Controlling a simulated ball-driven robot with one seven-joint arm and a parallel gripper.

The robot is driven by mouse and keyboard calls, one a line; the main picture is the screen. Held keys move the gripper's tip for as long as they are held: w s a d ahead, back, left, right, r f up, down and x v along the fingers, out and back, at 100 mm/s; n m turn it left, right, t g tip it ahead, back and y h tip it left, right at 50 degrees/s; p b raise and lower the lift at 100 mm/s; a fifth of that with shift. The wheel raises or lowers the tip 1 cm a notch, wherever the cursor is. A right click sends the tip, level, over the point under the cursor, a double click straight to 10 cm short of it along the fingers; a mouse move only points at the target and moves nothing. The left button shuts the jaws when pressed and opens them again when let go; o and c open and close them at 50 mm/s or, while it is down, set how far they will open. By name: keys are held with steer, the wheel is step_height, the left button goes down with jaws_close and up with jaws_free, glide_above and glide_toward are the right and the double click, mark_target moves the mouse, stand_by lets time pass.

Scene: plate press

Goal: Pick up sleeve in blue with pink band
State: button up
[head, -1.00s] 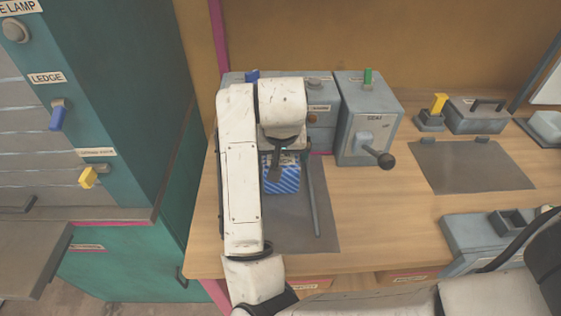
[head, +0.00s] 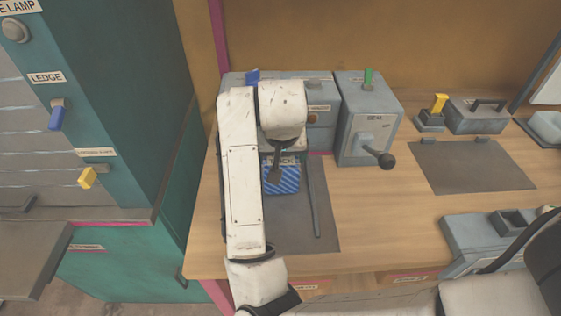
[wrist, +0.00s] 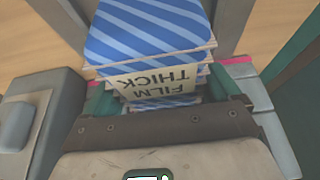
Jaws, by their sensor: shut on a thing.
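A blue sleeve with pale diagonal stripes (head: 283,183) is at the dark mat on the bench, below my gripper. The wrist view shows the sleeve (wrist: 150,32) close up, with layered edges and a cream label reading "THICK FILM". No pink band shows on its visible faces. My gripper (head: 277,173) is shut on the sleeve, whose near part lies between the jaws in the wrist view (wrist: 165,100). My arm and hand hide part of it. I cannot tell whether its underside touches the mat.
A dark mat (head: 320,235) with a thin grey rod (head: 314,205) lies under and right of the sleeve. A grey machine with a ball-ended lever (head: 368,120) stands to the right behind. A teal cabinet (head: 130,120) is on the left. Bare bench lies right of the mat.

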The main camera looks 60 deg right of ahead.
steer(key=c, duration=0.4)
steer(key=shift+r, duration=0.1)
steer(key=shift+a+r, duration=0.15)
steer(key=shift+r, duration=0.2)
steer(key=s+a+r, duration=0.2)
steer(key=s+a, duration=0.1)
steer(key=s+a+r+p, duration=0.1)
steer(key=s+a+r, duration=0.1)
steer(key=a+r, duration=0.1)
steer(key=s+a+r+p, duration=0.1)
steer(key=s+a+r, duration=0.1)
steer(key=s+a, duration=0.1)
steer(key=shift+s+a+r, duration=0.15)
steer(key=shift+a, duration=0.3)
steer(key=shift+s+a+r, duration=0.15)
steer(key=shift+a, duration=0.3)
